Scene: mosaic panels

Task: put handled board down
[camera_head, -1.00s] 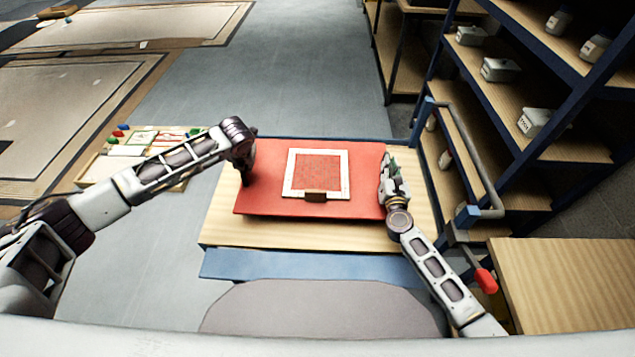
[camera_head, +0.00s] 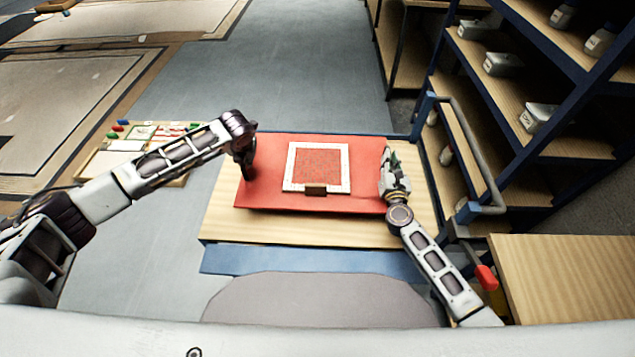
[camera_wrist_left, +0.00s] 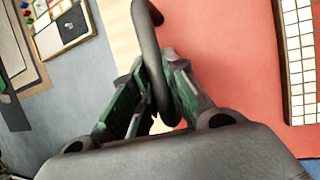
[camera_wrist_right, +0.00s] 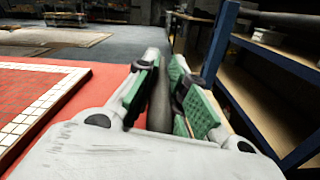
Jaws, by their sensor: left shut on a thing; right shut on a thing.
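The handled board is a flat red board (camera_head: 270,200) over the wooden top of a blue-framed cart (camera_head: 225,222). My left gripper (camera_head: 246,172) is shut on the dark handle at the board's left edge; this handle (camera_wrist_left: 150,55) shows between the fingers in the left wrist view. My right gripper (camera_head: 386,165) is shut on the handle at the right edge, and the right wrist view shows this grey handle (camera_wrist_right: 160,105) between green-padded fingers. A mosaic panel (camera_head: 317,165) with a white tile border lies on the board. I cannot tell whether the board touches the cart top.
A brown block (camera_head: 315,190) sits at the panel's near edge. A blue shelf rack (camera_head: 540,150) with grey containers stands at the right, beyond the cart's push handle (camera_head: 480,145). A tray of small coloured pieces (camera_head: 140,150) lies at the left. A wooden surface (camera_head: 570,275) is at lower right.

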